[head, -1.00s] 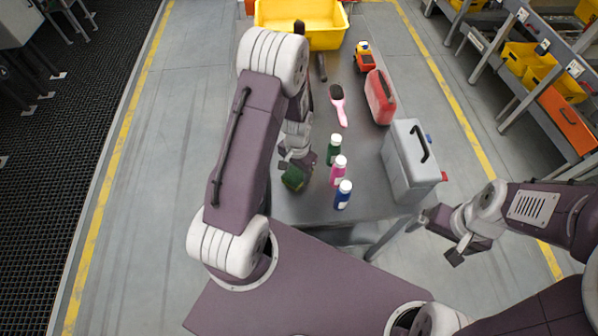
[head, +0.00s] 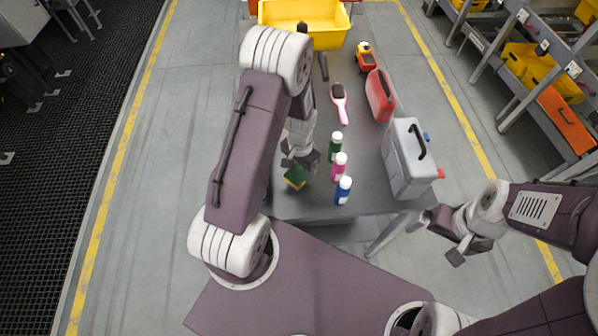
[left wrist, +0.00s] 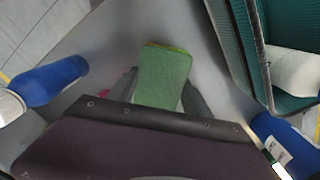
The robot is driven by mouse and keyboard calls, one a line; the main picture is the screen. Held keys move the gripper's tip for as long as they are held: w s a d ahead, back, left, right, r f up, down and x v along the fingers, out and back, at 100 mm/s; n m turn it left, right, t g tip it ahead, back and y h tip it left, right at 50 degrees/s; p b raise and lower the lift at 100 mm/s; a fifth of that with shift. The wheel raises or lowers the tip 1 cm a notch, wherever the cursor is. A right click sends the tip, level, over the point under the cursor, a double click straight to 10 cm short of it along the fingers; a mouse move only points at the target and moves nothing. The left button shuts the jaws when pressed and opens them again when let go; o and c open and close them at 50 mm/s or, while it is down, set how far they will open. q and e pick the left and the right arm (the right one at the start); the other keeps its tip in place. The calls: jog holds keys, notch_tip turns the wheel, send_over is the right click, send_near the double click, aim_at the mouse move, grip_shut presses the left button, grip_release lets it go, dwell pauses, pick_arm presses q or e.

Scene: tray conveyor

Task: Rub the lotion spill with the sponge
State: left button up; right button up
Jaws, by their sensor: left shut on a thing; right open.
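The sponge (head: 295,178), green with a yellow layer, is in my left gripper (head: 300,165) at the near left part of the grey table. In the left wrist view the sponge (left wrist: 163,78) shows its green face between the two fingers. I cannot tell whether it touches the table. I make out no lotion spill in the head view; my left arm hides part of the table's left side. A small pink patch (left wrist: 103,94) shows beside the left finger in the wrist view; I cannot tell what it is. My right gripper (head: 459,252) is open and empty, off the table's near right corner.
Green (head: 335,148), pink (head: 339,168) and blue (head: 343,192) bottles stand just right of the sponge. A grey toolbox (head: 403,165), red case (head: 380,97), pink hairbrush (head: 340,105), toy truck (head: 366,60) and yellow bin (head: 325,38) are on the table.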

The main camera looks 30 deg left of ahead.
pick_arm(q)
jog(key=shift+r+p, duration=1.9)
jog(key=shift+r, duration=0.6)
jog(key=shift+s, duration=0.1)
